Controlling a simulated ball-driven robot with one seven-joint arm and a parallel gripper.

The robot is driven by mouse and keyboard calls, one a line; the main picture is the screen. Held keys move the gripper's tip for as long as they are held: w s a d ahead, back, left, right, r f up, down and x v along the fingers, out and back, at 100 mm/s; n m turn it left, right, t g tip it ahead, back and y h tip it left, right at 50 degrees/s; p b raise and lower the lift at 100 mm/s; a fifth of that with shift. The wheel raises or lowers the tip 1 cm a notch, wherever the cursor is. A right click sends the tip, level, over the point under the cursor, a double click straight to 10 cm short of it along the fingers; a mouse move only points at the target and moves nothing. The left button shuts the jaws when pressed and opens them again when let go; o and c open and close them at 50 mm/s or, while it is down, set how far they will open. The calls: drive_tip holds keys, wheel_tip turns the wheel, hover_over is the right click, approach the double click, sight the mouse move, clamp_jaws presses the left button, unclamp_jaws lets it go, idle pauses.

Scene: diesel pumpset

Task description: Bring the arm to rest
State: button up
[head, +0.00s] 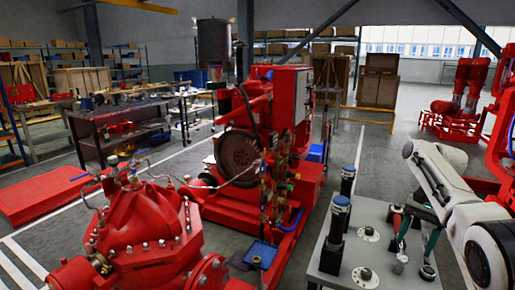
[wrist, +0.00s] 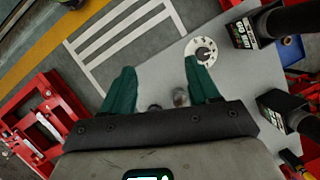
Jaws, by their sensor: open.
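My gripper (head: 413,250) is at the right of the head view, at the end of my white arm, pointing down over a grey tabletop (head: 385,215). In the wrist view my gripper (wrist: 160,72) shows two green fingers spread wide apart. The fingers are open with nothing held between them. A small metal piece (wrist: 181,97) shows between the fingers near their base in the wrist view. I cannot tell how far it is below them.
Black posts with blue tops (head: 336,222) stand on the tabletop, beside white round discs (head: 365,277). A red pump (head: 145,225) and a red engine (head: 240,150) stand to the left. Red frames (wrist: 45,120) lie left in the wrist view. Striped floor is clear beyond.

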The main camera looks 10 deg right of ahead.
drive_tip(key=s+a+f+n+h, duration=0.1)
drive_tip(key=s+a+f+n, duration=0.1)
drive_tip(key=a+f, duration=0.6)
drive_tip(key=s+a+f+n, duration=0.25)
drive_tip(key=a+f, duration=0.25)
drive_tip(key=f, duration=0.7)
drive_tip(key=s+a+f+n+t, duration=0.1)
drive_tip(key=s+a+f+n, duration=0.1)
drive_tip(key=s+a+f, duration=0.3)
drive_tip(key=s+a+f+n+t+h, duration=0.1)
drive_tip(key=s+f, duration=0.1)
drive_tip(key=s, duration=0.6)
drive_tip(key=s+a+f+n, duration=0.1)
drive_tip(key=s+a+f, duration=0.1)
drive_tip(key=s, duration=0.6)
drive_tip(key=s+d+r+n+t+h, duration=0.1)
drive_tip(key=s+r, duration=0.4)
drive_tip(key=s, duration=0.7)
drive_tip(key=shift+s+n+h, duration=0.25)
drive_tip(key=shift+n+h, duration=0.15)
drive_tip(key=shift+n, duration=0.15)
